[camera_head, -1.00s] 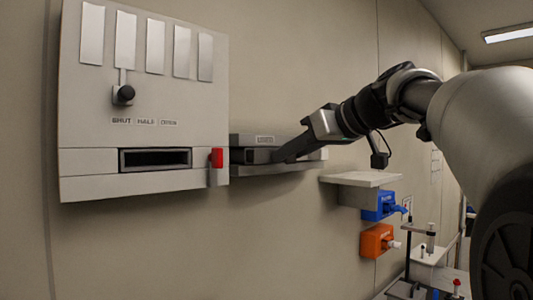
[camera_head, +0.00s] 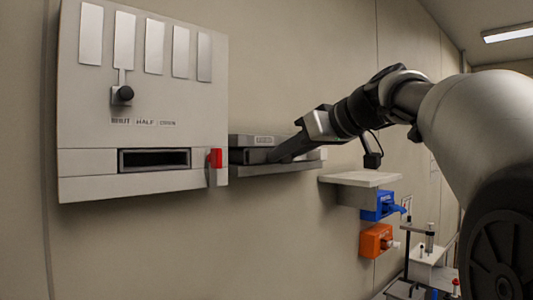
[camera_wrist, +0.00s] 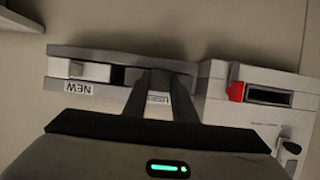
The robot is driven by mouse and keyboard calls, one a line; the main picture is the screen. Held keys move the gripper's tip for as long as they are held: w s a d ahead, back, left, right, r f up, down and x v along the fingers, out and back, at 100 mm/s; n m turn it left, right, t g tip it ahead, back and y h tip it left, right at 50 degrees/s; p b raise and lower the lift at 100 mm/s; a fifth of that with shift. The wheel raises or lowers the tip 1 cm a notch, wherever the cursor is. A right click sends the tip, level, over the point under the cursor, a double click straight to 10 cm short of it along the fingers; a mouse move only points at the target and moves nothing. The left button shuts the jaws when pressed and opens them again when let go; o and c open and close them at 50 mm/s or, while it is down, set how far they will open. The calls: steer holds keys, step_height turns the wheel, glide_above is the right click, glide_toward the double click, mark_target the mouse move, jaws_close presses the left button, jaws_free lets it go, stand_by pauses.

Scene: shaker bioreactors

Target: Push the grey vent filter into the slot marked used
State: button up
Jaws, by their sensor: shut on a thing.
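A grey two-slot rack (camera_head: 240,171) is fixed to the wall right of the big panel; it also shows in the wrist view (camera_wrist: 120,53). One slot is marked NEW (camera_wrist: 78,88) and holds a white block (camera_wrist: 90,70). The label by my fingers (camera_wrist: 158,99) is partly covered and I cannot read it fully. My gripper (camera_head: 272,158) is at the rack's left part in the head view, its fingers shut on the grey vent filter (camera_head: 251,156). In the wrist view the fingers (camera_wrist: 166,80) reach into the rack and mostly hide the filter; its depth is unclear.
The wall panel (camera_head: 75,170) has a dark slot, a red catch (camera_head: 215,158) and a black knob (camera_head: 122,95), close left of the rack. A white shelf (camera_head: 360,179) and blue and orange boxes (camera_head: 376,240) are below right. Bare wall lies below the rack.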

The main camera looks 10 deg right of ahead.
steer(key=shift+w+a, duration=0.45)
steer(key=shift+w, duration=0.15)
stand_by(0.8)
steer(key=o, duration=1.2)
steer(key=shift+c, duration=0.2)
steer(key=v, duration=1.7)
steer(key=shift+s+b, duration=0.25)
steer(key=shift+b, duration=0.05)
steer(key=shift+d, duration=0.15)
